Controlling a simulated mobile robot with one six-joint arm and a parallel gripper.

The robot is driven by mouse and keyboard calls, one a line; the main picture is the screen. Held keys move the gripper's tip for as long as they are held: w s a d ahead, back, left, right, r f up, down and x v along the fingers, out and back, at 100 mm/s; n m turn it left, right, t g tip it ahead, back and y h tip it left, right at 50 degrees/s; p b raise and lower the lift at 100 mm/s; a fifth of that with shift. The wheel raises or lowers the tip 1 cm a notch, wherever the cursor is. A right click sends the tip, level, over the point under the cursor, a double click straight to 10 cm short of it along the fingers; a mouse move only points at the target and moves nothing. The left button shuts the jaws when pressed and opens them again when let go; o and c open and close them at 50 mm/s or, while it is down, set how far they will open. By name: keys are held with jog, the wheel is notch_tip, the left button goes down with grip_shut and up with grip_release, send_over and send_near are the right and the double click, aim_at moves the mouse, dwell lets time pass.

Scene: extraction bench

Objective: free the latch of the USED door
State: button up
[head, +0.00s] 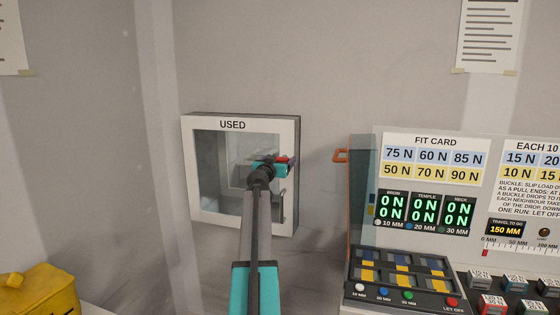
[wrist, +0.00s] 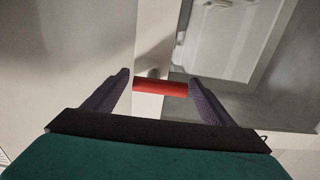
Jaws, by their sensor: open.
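The USED door (head: 239,221) is a white frame with a clear pane, on a box against the wall; it looks closed. Its latch (head: 284,159) appears as a small red bar at the right side of the frame. In the wrist view the red latch (wrist: 160,88) lies crosswise between my two fingertips, with a gap on either side. My gripper (wrist: 158,82) is open around it and seems not to touch it. In the head view my gripper (head: 268,167) is at the door's right edge, and my arm hides part of the pane.
A grey handle (head: 279,198) shows on the door's right side below my gripper. To the right stands a panel with a FIT CARD (head: 434,158), displays and a button tray (head: 400,268). A yellow box (head: 42,293) is at lower left. An orange bracket (head: 340,156) sticks out from the panel.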

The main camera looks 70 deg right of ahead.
jog(key=c, duration=1.1)
jog(key=shift+o, duration=0.2)
jog(key=shift+f+n+b, duration=0.15)
jog(key=shift+n+b, duration=0.35)
jog(key=shift+n, duration=0.1)
jog(key=shift+f+n+b, duration=0.15)
jog(key=shift+n+b, duration=0.6)
jog(key=shift+n, duration=0.45)
jog(key=n+b, duration=0.1)
jog(key=n, duration=0.3)
jog(key=shift+s+f+n, duration=0.1)
jog(key=shift+s+n, duration=0.05)
jog(key=shift+n, duration=0.25)
jog(key=n, duration=0.3)
jog(key=n+p, duration=0.1)
jog(key=n, duration=0.1)
jog(key=shift+s, duration=0.25)
jog(key=shift+s+f+n+p, duration=0.1)
jog(key=shift+n+p, duration=0.3)
jog(key=shift+n, duration=0.8)
jog(key=shift+s+f+n+p, duration=0.1)
jog(key=shift+n+p, duration=0.3)
jog(key=shift+n, duration=0.8)
